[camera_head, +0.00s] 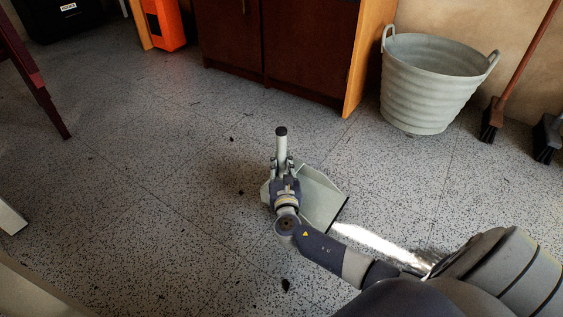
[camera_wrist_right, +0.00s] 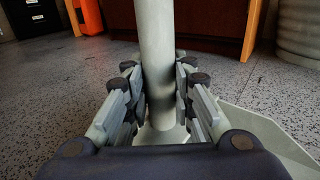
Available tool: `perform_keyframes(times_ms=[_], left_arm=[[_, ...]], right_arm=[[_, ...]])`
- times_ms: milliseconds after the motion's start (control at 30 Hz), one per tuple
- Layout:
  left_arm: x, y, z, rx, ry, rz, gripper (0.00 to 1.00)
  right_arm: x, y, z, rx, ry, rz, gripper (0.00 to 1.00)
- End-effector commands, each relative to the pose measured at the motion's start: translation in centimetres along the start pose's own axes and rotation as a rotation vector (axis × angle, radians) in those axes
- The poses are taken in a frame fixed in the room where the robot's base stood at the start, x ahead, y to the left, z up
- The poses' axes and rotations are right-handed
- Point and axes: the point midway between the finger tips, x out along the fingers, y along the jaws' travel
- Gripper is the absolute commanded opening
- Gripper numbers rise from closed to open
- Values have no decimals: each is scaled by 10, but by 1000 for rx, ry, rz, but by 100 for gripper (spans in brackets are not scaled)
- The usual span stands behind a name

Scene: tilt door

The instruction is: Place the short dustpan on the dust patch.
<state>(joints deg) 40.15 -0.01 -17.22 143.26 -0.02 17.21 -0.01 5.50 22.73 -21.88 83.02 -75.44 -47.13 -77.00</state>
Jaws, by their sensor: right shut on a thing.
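The short dustpan has a pale green-grey pan (camera_head: 322,196) and an upright light handle (camera_head: 281,150) with a dark cap. My right gripper (camera_head: 281,172) is shut on the handle, below the cap. In the right wrist view the handle (camera_wrist_right: 155,60) stands between the two fingers (camera_wrist_right: 158,92), and part of the pan (camera_wrist_right: 265,135) shows at the lower right. The pan is low, at or near the floor; I cannot tell whether it touches. Small dark specks (camera_head: 241,192) lie on the floor left of the pan; I cannot make out a clear dust patch. My left gripper is not in view.
A ribbed grey bucket (camera_head: 428,85) stands at the upper right, with brooms (camera_head: 494,112) beside it. A dark red cabinet (camera_head: 285,45) is at the back, and an orange object (camera_head: 165,24) is left of it. The speckled floor (camera_head: 150,160) at left is mostly free.

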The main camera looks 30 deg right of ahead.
Motion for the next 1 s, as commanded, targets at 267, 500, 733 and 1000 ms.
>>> perform_keyframes(times_ms=[267,500,733,1000], left_arm=[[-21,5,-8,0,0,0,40],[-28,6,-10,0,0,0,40],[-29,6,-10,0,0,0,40],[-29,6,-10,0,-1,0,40]], right_arm=[[0,0,-29,0,-2,0,0],[0,1,-40,-1,-3,1,0],[0,0,-42,0,-3,1,0],[0,0,-42,0,-2,0,0]])
